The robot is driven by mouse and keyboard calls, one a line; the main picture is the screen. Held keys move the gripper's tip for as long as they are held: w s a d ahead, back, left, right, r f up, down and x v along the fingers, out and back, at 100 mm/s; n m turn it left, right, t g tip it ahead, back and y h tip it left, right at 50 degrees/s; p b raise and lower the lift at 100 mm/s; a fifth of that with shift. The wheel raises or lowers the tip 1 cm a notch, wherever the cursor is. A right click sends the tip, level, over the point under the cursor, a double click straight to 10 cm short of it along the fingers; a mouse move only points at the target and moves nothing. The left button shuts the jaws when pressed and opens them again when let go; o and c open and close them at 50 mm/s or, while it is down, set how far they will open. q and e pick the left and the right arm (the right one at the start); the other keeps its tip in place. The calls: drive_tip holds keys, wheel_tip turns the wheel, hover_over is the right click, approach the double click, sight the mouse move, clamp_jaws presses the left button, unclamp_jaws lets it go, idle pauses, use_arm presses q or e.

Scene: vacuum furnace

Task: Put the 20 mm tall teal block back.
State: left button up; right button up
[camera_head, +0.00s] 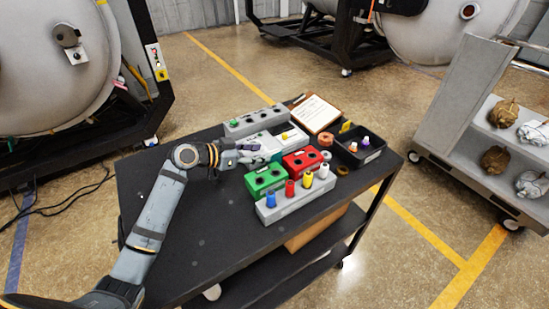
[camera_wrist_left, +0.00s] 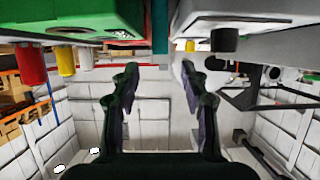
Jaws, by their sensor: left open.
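My left gripper (camera_head: 256,156) reaches in from the left over the black cart top, between the green holed block (camera_head: 265,178) and the pale instrument box (camera_head: 288,134). In the left wrist view the fingers (camera_wrist_left: 159,72) are spread with nothing between them. A narrow teal piece (camera_wrist_left: 160,34), likely the teal block, shows beyond the fingertips, roughly in line with the gap. It lies between the green block (camera_wrist_left: 50,18) and a pale body (camera_wrist_left: 250,10). In the head view I cannot pick the teal block out; the gripper may hide it. My right gripper is not in view.
A red holed block (camera_head: 302,161), a grey rack (camera_head: 295,198) with several coloured pegs and a black tray (camera_head: 360,152) crowd the cart's right half. A grey holed rack (camera_head: 250,121) and a clipboard (camera_head: 315,112) lie behind. The cart's front left (camera_head: 215,235) is clear.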

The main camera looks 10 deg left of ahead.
sight(273, 152)
use_arm(q)
drive_tip(key=shift+w+d, duration=0.1)
drive_tip(key=shift+d, duration=0.1)
drive_tip(key=p+x, duration=0.2)
drive_tip(key=x, duration=0.2)
drive_tip(key=shift+f, duration=0.1)
drive_tip(key=shift+w+d+f, duration=0.2)
drive_tip(key=shift+w+f, duration=0.1)
drive_tip(key=shift+f, duration=0.05)
drive_tip(key=shift+s+a, duration=0.1)
drive_tip(key=shift+a, duration=0.05)
drive_tip(key=c, duration=0.4)
clamp_jaws()
drive_tip(key=shift+r, duration=0.1)
